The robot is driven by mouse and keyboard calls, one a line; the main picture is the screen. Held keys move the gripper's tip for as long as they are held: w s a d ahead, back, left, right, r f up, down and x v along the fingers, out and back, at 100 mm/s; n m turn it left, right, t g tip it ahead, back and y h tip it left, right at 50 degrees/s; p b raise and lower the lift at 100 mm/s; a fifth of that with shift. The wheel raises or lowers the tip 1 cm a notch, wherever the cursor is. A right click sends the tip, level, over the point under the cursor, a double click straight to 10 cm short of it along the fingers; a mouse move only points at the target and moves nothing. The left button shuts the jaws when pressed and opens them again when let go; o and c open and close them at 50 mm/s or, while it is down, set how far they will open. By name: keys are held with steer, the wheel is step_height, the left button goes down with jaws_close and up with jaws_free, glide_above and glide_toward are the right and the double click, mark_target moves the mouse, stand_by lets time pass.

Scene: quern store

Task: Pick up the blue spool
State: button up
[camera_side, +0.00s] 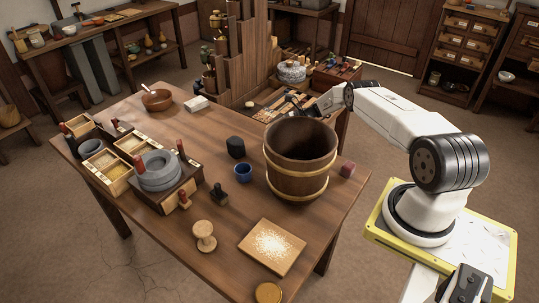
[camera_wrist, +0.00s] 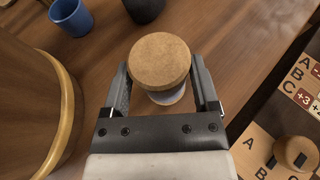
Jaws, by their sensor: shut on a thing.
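My gripper (camera_wrist: 160,75) is in the wrist view, its two dark fingers on either side of a round thing with a flat, tan, cork-like top (camera_wrist: 160,60). The jaws are shut on it. A pale bluish part shows beneath that top; the rest is hidden, and I cannot tell whether this is the blue spool. In the side view my gripper is behind the wooden bucket (camera_side: 300,160), partly hidden. A small blue cup (camera_side: 243,172) stands left of the bucket; it also shows at the wrist view's top left (camera_wrist: 70,17).
The tall banded bucket also fills the wrist view's left side (camera_wrist: 35,100). Near it stand a dark block (camera_side: 236,147) and a dark red block (camera_side: 347,170). A wooden spool-shaped piece (camera_side: 204,237) and a floury board (camera_side: 272,247) lie toward the front. A lettered board (camera_wrist: 302,85) is at right.

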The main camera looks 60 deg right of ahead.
steer(key=shift+r, duration=0.25)
steer(key=shift+r, duration=4.75)
steer(key=shift+a, duration=0.1)
